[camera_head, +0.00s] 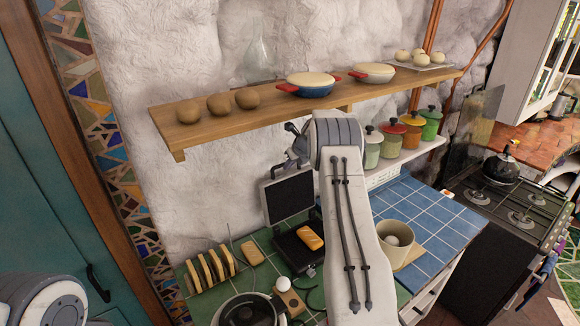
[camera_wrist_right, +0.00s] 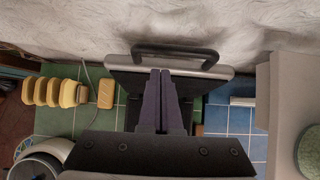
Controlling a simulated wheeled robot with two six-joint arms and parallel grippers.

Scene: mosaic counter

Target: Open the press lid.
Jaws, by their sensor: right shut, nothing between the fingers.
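The press stands on the green tiles against the wall, with its lid (camera_head: 290,197) raised close to upright. A golden piece of bread (camera_head: 309,238) lies on its dark lower plate (camera_head: 296,251). My right gripper (camera_head: 294,146) is above the lid's top edge, partly hidden by my wrist. In the right wrist view, its two fingers (camera_wrist_right: 161,73) are shut and empty, just in front of the lid's edge (camera_wrist_right: 122,72) and black handle (camera_wrist_right: 192,50). I cannot tell whether they touch the lid. My left gripper is out of view.
A wooden shelf (camera_head: 170,131) with potatoes and pots runs above the press. A toast rack with bread slices (camera_head: 210,270) stands to its left. A beige pot (camera_head: 399,242) stands to its right. The blue tiles (camera_head: 425,205) have free room.

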